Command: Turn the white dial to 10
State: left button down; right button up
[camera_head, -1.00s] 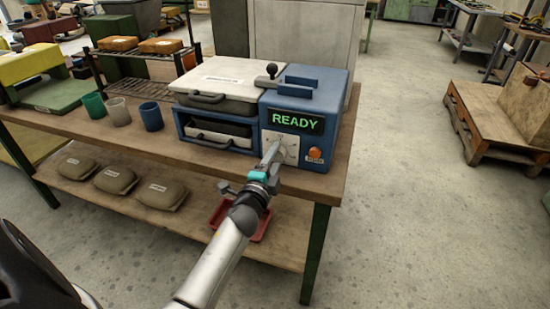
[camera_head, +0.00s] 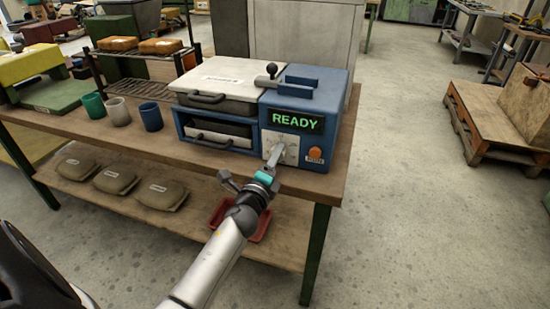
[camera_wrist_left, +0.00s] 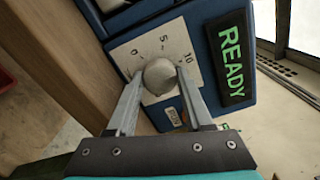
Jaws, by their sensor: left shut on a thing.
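The white dial (camera_wrist_left: 160,77) is a round knob on a pale plate (camera_wrist_left: 126,56) marked 0, 5 and 10. The plate is on the front of a blue machine (camera_head: 325,110) with a green READY display (camera_head: 297,121). In the wrist view the two fingers of my left gripper (camera_wrist_left: 159,86) are on either side of the knob and closed on it. In the head view the left gripper (camera_head: 275,156) reaches the plate and covers the knob. I cannot make out a pointer mark on the dial. My right gripper is not in view.
An orange button (camera_head: 315,153) sits right of the dial. A white-lidded press (camera_head: 217,78) with dark handles adjoins on the left. Several cups (camera_head: 118,112) stand on the bench (camera_head: 205,163) farther left. A red tray (camera_head: 258,232) and tan bags lie on the lower shelf.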

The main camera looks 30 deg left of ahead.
pick_arm(q)
jog(key=shift+c, duration=1.5)
grip_release()
jog(key=shift+s, duration=0.1)
jog(key=v, duration=1.5)
